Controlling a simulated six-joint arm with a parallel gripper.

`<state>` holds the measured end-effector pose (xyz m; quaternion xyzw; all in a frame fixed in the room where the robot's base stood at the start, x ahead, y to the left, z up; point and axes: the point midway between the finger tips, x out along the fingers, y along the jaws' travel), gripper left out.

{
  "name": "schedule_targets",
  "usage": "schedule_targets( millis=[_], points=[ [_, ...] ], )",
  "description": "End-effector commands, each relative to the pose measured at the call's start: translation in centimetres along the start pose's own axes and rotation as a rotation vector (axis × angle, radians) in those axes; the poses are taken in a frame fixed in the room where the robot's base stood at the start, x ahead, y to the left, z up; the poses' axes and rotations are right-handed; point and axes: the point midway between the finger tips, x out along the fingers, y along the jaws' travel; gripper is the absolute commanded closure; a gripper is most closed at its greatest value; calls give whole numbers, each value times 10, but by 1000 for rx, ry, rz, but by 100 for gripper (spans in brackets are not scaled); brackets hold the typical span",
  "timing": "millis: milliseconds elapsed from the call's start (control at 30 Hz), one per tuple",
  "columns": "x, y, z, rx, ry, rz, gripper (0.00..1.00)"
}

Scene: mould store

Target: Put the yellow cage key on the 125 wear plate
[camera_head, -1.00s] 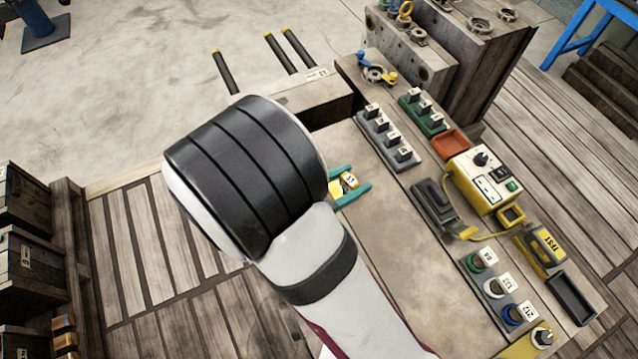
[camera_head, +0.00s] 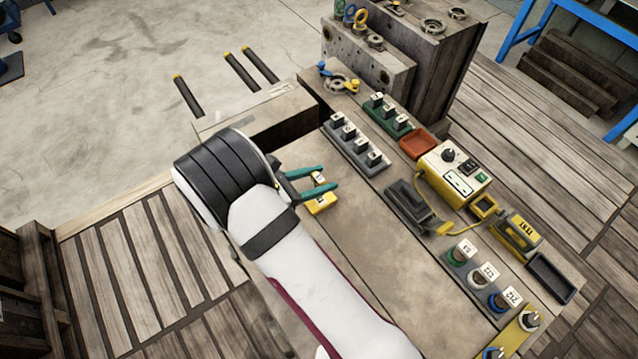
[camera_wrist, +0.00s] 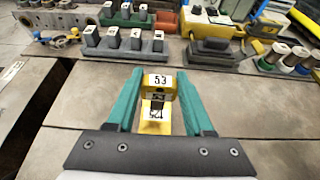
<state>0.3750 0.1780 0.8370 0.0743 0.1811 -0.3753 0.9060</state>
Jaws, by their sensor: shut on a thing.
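My gripper (camera_head: 305,182) has teal fingers over the near-left part of the bench top. In the wrist view its fingers (camera_wrist: 160,88) are shut on a yellow piece (camera_wrist: 158,94), which I take for the yellow cage key; a white label on it reads 53. A second white label (camera_wrist: 153,110), apparently 125, shows on yellow just below it. In the head view yellow (camera_head: 321,204) shows beside and below the near finger. I cannot tell whether both labels are on one piece, or whether the held piece touches what lies below.
A grey rail (camera_head: 345,152) of labelled blocks and a green rail (camera_head: 402,128) stand beyond the gripper. A red tray (camera_head: 416,143), a yellow control box (camera_head: 455,172) and labelled spools (camera_head: 478,273) line the bench's right side. The middle bench top (camera_head: 400,255) is bare.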

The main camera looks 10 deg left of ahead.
Motion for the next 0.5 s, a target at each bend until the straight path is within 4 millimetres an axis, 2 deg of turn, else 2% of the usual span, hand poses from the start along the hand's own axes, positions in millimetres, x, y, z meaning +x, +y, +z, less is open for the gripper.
schedule_targets(
  millis=[33,133,467,500],
  points=[
    [4,-1,-10,-5,-1,-2,100],
    [9,-1,-22,-2,-1,-1,100],
    [11,-1,-25,0,0,-1,100],
    [11,-1,-25,0,0,0,45]
  ],
)
